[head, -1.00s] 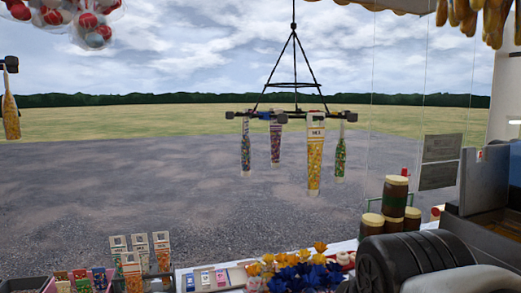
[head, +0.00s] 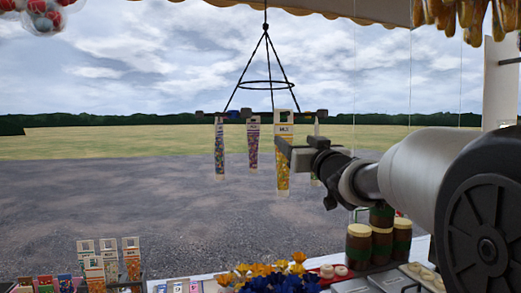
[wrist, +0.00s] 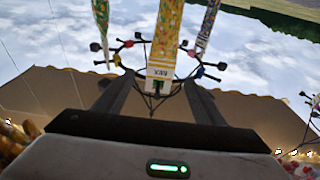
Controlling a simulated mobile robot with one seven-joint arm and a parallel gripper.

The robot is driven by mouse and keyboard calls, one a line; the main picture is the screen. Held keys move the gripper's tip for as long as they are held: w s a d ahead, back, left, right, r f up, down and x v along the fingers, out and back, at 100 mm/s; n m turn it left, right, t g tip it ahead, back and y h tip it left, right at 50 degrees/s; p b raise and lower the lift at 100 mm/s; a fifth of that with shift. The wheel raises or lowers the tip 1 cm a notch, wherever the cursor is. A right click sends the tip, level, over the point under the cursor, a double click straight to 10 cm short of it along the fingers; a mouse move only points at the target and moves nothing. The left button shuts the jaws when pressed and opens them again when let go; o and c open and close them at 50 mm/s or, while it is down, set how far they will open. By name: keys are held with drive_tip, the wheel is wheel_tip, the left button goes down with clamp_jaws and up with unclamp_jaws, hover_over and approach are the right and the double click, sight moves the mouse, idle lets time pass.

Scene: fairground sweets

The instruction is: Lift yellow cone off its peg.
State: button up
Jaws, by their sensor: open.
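The yellow cone (head: 283,180), a clear cone of yellow sweets with a white header card, hangs from the round black rack (head: 262,113). Its header also shows in the wrist view (wrist: 160,72), between the finger ends as seen there, with the yellow sweets (wrist: 169,28) above in that picture. My gripper (head: 284,150) is open and comes from the right, level with the lower header. In the wrist view the two fingers (wrist: 158,92) stand apart with a gap on each side of the card. The peg itself is hard to make out.
A purple cone (head: 253,147) and a multicoloured cone (head: 219,148) hang left of the yellow one. A green cone (head: 316,155) is partly hidden behind my gripper. Brown jars (head: 370,245), blue and orange flowers (head: 275,277) and packets (head: 110,260) stand below on the counter.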

sight(284, 132)
drive_tip(key=shift+p+x, duration=2.05)
drive_tip(key=shift+x, duration=2.9)
drive_tip(key=shift+a, duration=0.15)
drive_tip(key=c, duration=0.9)
drive_tip(key=shift+r, duration=0.2)
drive_tip(key=shift+c, duration=0.2)
